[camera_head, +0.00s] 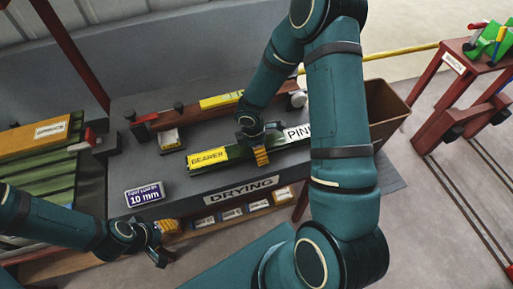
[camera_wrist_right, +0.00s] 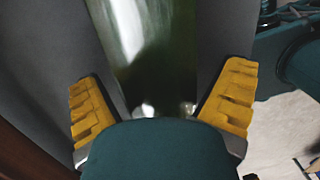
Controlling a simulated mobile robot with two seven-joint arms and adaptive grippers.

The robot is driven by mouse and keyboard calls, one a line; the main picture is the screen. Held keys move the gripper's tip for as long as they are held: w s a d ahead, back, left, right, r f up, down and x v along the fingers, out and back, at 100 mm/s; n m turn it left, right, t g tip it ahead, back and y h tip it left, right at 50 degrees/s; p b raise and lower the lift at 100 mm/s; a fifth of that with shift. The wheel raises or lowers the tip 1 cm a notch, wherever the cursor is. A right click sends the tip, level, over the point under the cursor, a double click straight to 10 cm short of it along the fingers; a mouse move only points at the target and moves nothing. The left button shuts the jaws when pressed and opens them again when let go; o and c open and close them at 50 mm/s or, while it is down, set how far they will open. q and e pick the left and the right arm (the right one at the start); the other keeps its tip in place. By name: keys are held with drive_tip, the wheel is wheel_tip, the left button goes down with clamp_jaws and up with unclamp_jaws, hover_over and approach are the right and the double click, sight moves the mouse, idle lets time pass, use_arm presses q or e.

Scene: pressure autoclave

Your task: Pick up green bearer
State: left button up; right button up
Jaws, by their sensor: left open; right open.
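The green bearer (camera_head: 284,146) is a long dark green bar lying on the grey bench top, with a yellow BEARER label on its left part. My right gripper (camera_head: 259,150) is over the middle of the bar, partly hiding it. In the right wrist view the glossy green bearer (camera_wrist_right: 155,50) runs between the two yellow finger pads of the open right gripper (camera_wrist_right: 160,105), with a gap on each side. Contact is not visible. My left gripper (camera_head: 166,240) is open and empty, low at the bench's front left, away from the bearer.
A DRYING sign (camera_head: 241,190) marks the bench front, above a shelf with small labelled blocks. A 10 mm sign (camera_head: 145,194) stands at the left. Behind the bearer lies a reddish rail with a yellow label (camera_head: 221,99). A brown bin (camera_head: 388,110) stands at the right.

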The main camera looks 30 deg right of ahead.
drive_tip(key=c, duration=1.4)
drive_tip(key=shift+r, duration=0.15)
